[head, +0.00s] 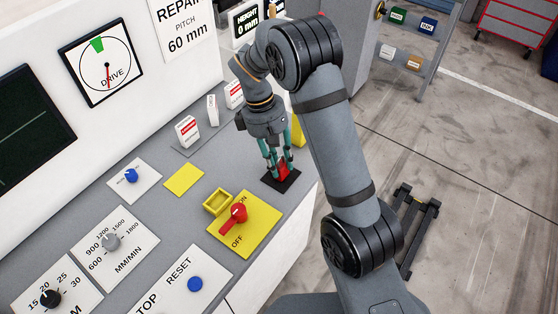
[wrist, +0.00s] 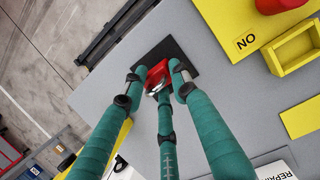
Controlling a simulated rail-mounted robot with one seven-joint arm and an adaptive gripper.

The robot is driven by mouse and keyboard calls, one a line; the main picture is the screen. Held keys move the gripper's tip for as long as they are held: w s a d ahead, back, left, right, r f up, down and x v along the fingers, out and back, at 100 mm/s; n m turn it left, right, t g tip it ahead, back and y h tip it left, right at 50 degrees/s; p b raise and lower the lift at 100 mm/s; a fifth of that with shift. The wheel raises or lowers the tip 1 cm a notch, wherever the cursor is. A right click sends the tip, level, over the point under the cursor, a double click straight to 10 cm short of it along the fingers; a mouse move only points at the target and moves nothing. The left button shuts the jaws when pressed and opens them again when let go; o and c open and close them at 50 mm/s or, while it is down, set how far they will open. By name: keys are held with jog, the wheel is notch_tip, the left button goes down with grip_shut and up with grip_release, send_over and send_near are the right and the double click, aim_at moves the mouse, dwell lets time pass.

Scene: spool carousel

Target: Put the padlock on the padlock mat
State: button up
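The red padlock (head: 282,171) is at the black padlock mat (head: 288,184), near the front right edge of the grey console. In the wrist view the padlock (wrist: 157,73) shows its red body and a silvery shackle over the dark mat (wrist: 166,49). My gripper (head: 281,170) points down with its teal fingers around the padlock. In the wrist view the fingertips of my gripper (wrist: 157,78) lie close on either side of the padlock, with a third finger at the shackle. Whether they press on it, and whether its underside touches the mat, I cannot tell.
A yellow plate with a red ON/OFF switch (head: 238,213) and an open yellow box (head: 217,202) are left of the mat. A flat yellow square (head: 184,179) and white tags (head: 187,131) are farther left. The console edge drops off just right of the mat.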

jog(key=o, duration=0.5)
jog(key=shift+c, duration=0.2)
jog(key=p+v, duration=0.1)
jog(key=v, duration=1.1)
jog(key=shift+p, duration=0.3)
jog(key=shift+o, duration=0.5)
jog(key=shift+r, duration=0.15)
